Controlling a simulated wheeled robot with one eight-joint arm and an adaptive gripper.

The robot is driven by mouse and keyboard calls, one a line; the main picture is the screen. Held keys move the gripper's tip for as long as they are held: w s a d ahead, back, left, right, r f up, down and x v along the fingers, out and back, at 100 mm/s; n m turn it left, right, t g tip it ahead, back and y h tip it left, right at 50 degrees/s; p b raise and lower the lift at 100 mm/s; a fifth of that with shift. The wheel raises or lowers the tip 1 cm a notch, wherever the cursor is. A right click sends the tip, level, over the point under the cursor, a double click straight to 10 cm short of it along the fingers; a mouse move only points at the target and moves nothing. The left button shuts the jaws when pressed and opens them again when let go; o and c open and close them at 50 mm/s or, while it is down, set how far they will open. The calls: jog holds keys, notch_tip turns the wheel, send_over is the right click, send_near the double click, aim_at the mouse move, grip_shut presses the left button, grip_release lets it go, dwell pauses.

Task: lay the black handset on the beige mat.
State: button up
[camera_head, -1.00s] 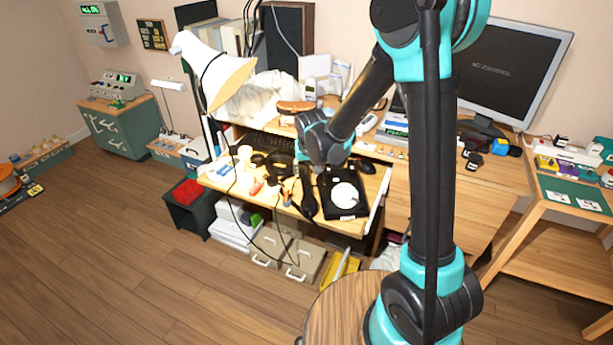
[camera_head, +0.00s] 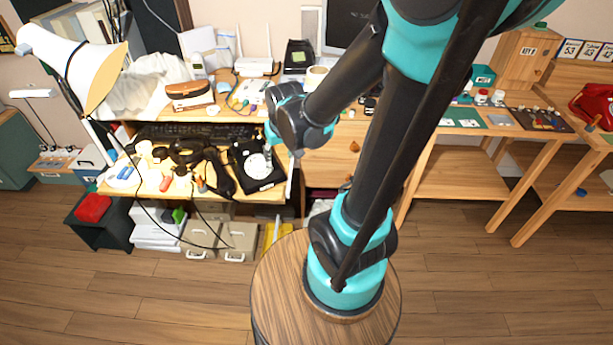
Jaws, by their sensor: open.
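The black handset (camera_head: 219,174) lies on the pull-out shelf of the desk, just left of a black dial phone (camera_head: 240,153) with a white round dial. Black cords and other dark items lie close to its left. My gripper (camera_head: 284,148) is open and empty, at the upper right of the phone in the picture, apart from the handset. Its fingertips are small and partly lost against the dark phone. I cannot make out a beige mat for certain.
A white lamp (camera_head: 72,55) leans over the desk's left end. A keyboard (camera_head: 195,131) lies behind the shelf's clutter. A side table (camera_head: 470,180) stands right of my arm, and a red phone (camera_head: 594,104) sits at the far right.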

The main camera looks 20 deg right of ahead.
jog(key=s+d+f, duration=0.2)
jog(key=s+d, duration=0.3)
jog(key=s, duration=0.4)
jog(key=shift+s+d+m, duration=0.15)
jog(key=shift+d+m, duration=0.15)
jog(key=shift+m, duration=0.1)
